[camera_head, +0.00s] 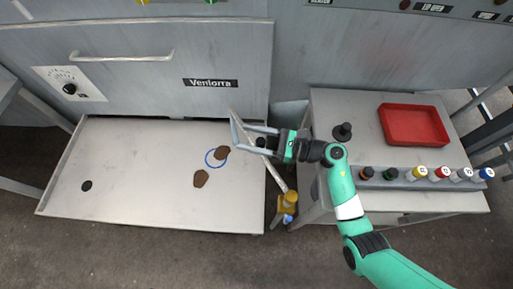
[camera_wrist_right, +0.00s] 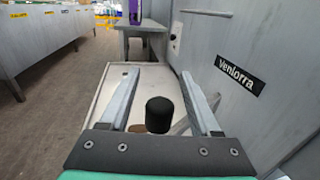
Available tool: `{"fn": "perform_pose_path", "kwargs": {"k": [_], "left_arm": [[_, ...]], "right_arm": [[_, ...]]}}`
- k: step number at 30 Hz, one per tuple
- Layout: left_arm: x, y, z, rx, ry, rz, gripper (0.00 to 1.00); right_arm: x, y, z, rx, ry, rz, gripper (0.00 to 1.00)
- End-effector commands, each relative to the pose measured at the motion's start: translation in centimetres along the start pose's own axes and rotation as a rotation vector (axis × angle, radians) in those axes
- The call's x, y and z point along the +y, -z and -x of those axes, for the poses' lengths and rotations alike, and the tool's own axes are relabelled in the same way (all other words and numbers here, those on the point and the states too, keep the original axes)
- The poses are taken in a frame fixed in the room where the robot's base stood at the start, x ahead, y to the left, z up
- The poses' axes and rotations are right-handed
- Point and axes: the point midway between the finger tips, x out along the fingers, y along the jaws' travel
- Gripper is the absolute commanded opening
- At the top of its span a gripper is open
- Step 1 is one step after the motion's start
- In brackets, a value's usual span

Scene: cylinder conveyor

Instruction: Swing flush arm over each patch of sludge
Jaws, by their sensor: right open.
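The flush arm (camera_head: 276,176) is a thin metal bar slanting over the right end of the steel tray (camera_head: 130,205), from a yellow-topped post (camera_head: 290,198) at its front right. My right gripper (camera_head: 242,137) is open over the bar. In the right wrist view its fingers stand on either side of a black knob (camera_wrist_right: 160,114), apart from it. Two brown sludge patches lie on the tray, the rear one (camera_head: 221,153) and the front one (camera_head: 200,178). A blue ring (camera_head: 208,160) lies partly around the rear patch. My left gripper is not in view.
A black round spot (camera_head: 87,186) is at the tray's left. The Venlorra cabinet (camera_head: 130,92) stands behind the tray. A side table (camera_head: 358,110) at right holds a red bin (camera_head: 413,124), a black peg (camera_head: 342,131) and a row of coloured knobs (camera_head: 420,172).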

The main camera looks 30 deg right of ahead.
Motion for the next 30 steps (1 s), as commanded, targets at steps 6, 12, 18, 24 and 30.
{"fn": "perform_pose_path", "kwargs": {"k": [6,12,18,24,30], "left_arm": [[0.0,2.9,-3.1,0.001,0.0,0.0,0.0],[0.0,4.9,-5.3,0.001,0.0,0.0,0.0],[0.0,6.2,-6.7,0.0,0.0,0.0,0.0],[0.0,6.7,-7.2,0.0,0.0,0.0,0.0],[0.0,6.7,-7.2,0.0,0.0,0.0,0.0]], "right_arm": [[1.8,-5.4,0.9,-0.001,0.001,0.004,0.64],[5.5,-9.3,2.8,0.0,-0.001,0.0,0.64],[9.8,-11.1,5.0,0.0,0.0,-0.001,0.64],[12.2,-12.0,6.1,0.0,0.001,0.002,0.64],[12.6,-12.0,6.3,0.0,0.0,0.001,0.64]]}}
